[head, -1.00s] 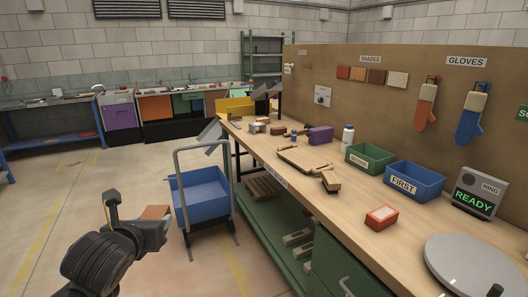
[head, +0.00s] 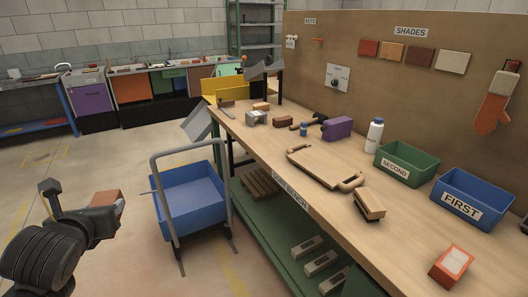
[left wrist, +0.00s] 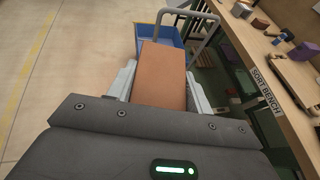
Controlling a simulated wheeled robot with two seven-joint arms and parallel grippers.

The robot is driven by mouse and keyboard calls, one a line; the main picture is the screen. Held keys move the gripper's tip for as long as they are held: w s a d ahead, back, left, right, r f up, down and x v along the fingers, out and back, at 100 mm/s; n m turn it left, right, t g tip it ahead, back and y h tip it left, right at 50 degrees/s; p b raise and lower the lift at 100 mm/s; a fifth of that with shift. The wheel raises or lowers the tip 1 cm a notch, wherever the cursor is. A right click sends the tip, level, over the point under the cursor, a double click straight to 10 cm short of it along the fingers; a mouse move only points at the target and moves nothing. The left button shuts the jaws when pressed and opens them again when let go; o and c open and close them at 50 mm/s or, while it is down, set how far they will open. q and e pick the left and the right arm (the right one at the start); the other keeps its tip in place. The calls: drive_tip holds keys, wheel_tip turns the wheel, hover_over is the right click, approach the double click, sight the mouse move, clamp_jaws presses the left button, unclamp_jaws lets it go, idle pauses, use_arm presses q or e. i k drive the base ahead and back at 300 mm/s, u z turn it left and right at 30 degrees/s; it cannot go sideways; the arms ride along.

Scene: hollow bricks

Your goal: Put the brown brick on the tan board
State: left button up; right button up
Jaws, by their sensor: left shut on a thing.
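My left gripper (head: 98,208) is at the left of the head view, out over the floor and left of the blue cart. It is shut on a brown brick (head: 106,198), which shows only partly past the fingers. In the left wrist view the brick (left wrist: 160,75) fills the space between the two grey fingers. The tan board (head: 322,170), with a handle at its right end, lies flat on the bench, well to the right of the gripper. Its top looks bare. My right gripper is not in view.
A blue cart (head: 190,200) with a grey handle stands between my gripper and the wooden bench (head: 300,190). Near the board are a tan block-like object (head: 369,204), a purple object (head: 337,128) and a white bottle (head: 374,135). Green (head: 407,163) and blue (head: 470,197) bins stand to the right.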

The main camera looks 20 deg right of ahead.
sight(323, 163)
drive_tip(key=z, duration=0.85)
drive_tip(key=i, duration=1)
drive_tip(key=z, duration=1.05)
